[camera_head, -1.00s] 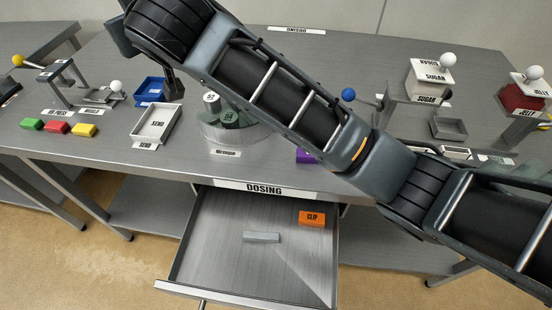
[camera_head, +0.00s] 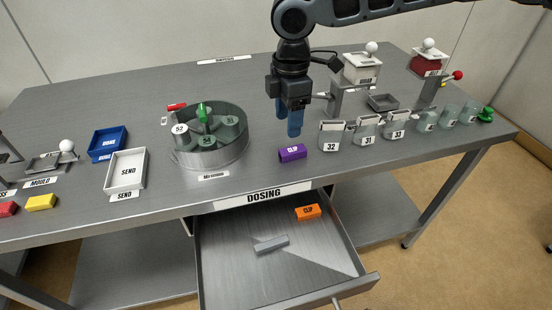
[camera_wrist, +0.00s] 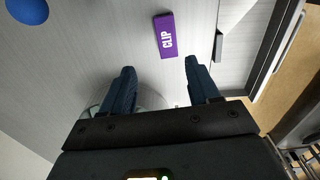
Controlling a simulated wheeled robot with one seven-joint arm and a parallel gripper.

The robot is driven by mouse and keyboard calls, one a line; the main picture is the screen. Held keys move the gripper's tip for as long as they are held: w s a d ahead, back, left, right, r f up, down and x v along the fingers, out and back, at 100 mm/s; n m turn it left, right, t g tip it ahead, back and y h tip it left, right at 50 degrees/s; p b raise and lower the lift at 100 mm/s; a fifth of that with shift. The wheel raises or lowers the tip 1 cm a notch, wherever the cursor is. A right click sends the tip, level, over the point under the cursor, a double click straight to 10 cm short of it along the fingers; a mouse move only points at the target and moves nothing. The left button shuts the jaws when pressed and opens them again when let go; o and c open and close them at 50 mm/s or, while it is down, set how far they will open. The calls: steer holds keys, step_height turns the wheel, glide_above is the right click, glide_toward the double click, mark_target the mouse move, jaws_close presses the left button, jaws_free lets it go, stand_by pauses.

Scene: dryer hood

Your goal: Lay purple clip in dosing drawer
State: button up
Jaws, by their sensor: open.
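The purple clip (camera_head: 292,153) lies on the table top near the front edge, to the right of the round metal bin. It also shows in the wrist view (camera_wrist: 166,36), ahead of my fingertips and apart from them. My gripper (camera_head: 290,125) hangs above the table just behind the clip, pointing down, open and empty; its two fingers show spread in the wrist view (camera_wrist: 158,80). The dosing drawer (camera_head: 225,275) is pulled out below the table's front edge. An orange clip (camera_head: 308,212) and a grey block (camera_head: 271,245) lie in it.
The round bin (camera_head: 210,140) with several cups stands left of the clip. Jars labelled 32 (camera_head: 332,136), 31 (camera_head: 365,131) and 33 (camera_head: 397,124) stand to its right. A white SEND tray (camera_head: 126,172) is farther left. The drawer's front half is bare.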

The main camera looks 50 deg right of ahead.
mark_target(293, 150)
steer(key=shift+s+d+f, duration=0.2)
steer(key=shift+s+f, duration=0.05)
steer(key=shift+s, duration=0.05)
steer(key=shift+f, duration=0.9)
steer(key=shift+s+f, duration=0.25)
steer(key=shift+f, duration=1.15)
steer(key=shift+s+f, duration=0.2)
steer(key=shift+f, duration=1.2)
jaws_close()
